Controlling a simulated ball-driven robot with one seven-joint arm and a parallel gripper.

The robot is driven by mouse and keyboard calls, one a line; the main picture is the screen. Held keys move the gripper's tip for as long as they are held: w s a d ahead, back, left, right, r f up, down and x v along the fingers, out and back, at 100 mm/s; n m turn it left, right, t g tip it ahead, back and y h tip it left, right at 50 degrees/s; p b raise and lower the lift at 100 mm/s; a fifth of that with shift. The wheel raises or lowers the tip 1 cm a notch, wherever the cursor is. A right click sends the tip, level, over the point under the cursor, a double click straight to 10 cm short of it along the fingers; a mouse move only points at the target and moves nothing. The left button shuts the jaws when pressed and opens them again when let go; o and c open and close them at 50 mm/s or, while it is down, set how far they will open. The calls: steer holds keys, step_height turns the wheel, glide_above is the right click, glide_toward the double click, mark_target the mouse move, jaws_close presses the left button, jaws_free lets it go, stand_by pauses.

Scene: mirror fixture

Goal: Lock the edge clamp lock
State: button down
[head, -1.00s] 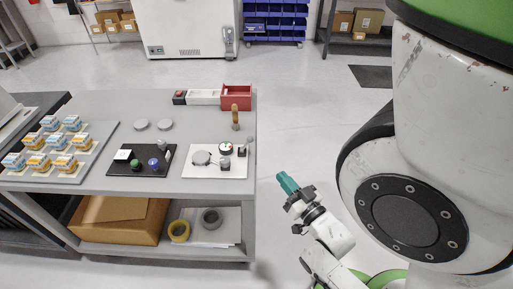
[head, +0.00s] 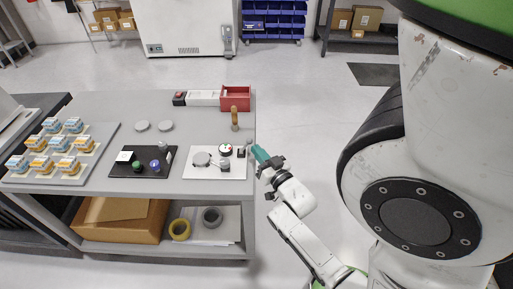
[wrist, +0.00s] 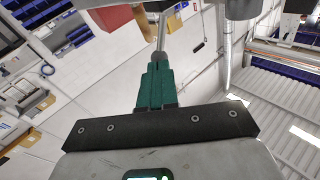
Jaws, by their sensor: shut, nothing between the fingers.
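The mirror fixture is a white plate (head: 200,173) on the grey bench, bearing a round grey mirror (head: 201,159) and a small dial (head: 225,149). A small clamp with a dark and red base (head: 241,152) sits at the plate's right edge. Its grey knobbed lever (head: 249,142) stands up there. My gripper (head: 257,150), with teal fingers, is just right of the clamp, by the bench edge. In the wrist view the teal fingers (wrist: 155,85) are together and empty. A grey metal rod (wrist: 161,32) shows just beyond their tips; I cannot tell whether they touch.
A wooden-handled tool (head: 235,118) stands behind the plate, with a red box (head: 236,97) farther back. A black plate with knobs (head: 125,170) lies to the left.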

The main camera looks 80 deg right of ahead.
steer(key=shift+w+d, duration=0.4)
steer(key=shift+d, duration=0.15)
steer(key=shift+r, duration=0.1)
